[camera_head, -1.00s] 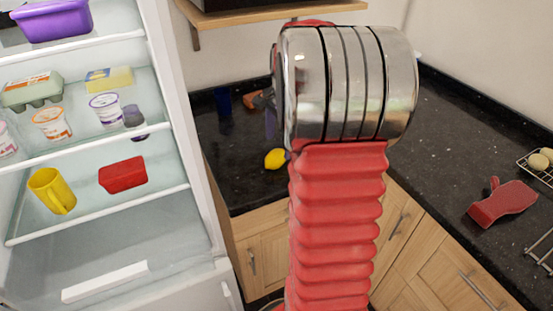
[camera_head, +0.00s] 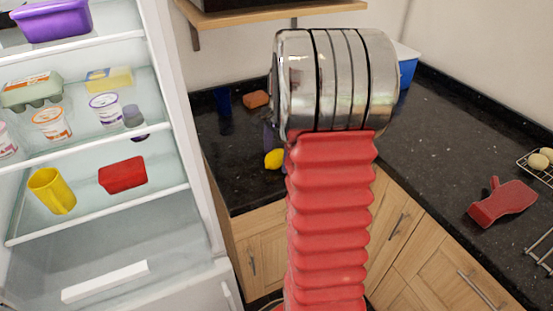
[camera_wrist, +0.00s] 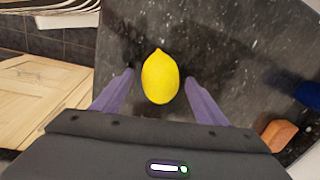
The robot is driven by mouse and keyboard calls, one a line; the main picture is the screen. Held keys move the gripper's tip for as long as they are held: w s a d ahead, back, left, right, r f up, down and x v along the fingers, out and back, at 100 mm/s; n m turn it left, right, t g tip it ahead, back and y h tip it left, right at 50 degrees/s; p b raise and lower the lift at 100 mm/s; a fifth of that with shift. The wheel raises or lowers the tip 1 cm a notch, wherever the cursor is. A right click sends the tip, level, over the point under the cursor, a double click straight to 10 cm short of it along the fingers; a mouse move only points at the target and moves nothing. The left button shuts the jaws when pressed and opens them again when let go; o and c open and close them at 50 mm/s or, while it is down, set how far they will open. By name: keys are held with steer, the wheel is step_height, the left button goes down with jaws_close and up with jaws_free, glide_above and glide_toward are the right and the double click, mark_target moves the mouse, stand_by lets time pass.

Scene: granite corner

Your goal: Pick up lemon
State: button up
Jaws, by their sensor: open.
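The yellow lemon (camera_head: 273,159) lies on the black granite counter in the corner, just left of my arm in the head view. In the wrist view the lemon (camera_wrist: 160,77) sits between the tips of my gripper's two purple fingers. My gripper (camera_wrist: 160,82) is open, with a gap between each finger and the lemon. In the head view only a bit of a purple finger (camera_head: 268,136) shows above the lemon; my arm hides the rest.
An orange-brown block (camera_wrist: 279,135) and a dark blue object (camera_wrist: 308,95) are right of the gripper in the wrist view. The open fridge (camera_head: 190,120) stands left in the head view. A wooden shelf (camera_head: 270,13) hangs above the counter. A red object (camera_head: 502,203) lies on the right counter.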

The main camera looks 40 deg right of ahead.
steer(key=shift+c, duration=0.3)
steer(key=c, duration=1.1)
steer(key=shift+c, duration=0.2)
steer(key=shift+r, duration=0.1)
step_height(320, 180, up, 10)
steer(key=shift+f, duration=0.1)
stand_by(0.5)
